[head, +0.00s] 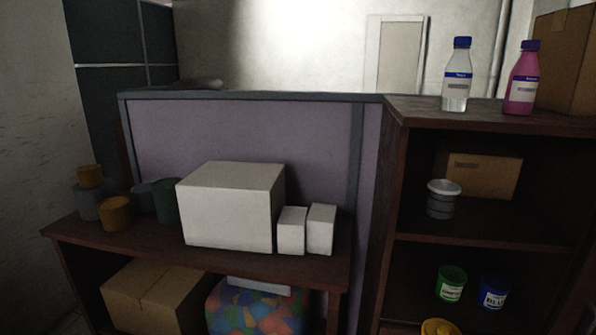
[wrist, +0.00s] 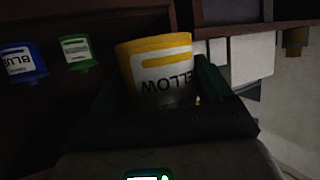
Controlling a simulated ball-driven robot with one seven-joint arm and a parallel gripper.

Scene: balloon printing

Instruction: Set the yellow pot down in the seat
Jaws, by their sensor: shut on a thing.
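The yellow pot (wrist: 158,62) is large in the middle of the wrist view, with its lettering upside down. My gripper (wrist: 156,82) is shut on it, with one dark finger on each side. In the head view only the top of the yellow pot (head: 441,327) shows at the bottom edge, below and left of the green pot (head: 451,283). The blue pot (head: 493,291) stands right of the green one on the shelf. The wrist view also shows the green pot (wrist: 77,52) and the blue pot (wrist: 22,61). I cannot make out the seat in either view.
A grey lidded pot (head: 442,199) and a cardboard box (head: 478,175) stand on the shelf above. Two bottles, clear (head: 457,80) and pink (head: 522,80), stand on the shelf unit's top. White boxes (head: 230,208) and several dull pots fill the left bench.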

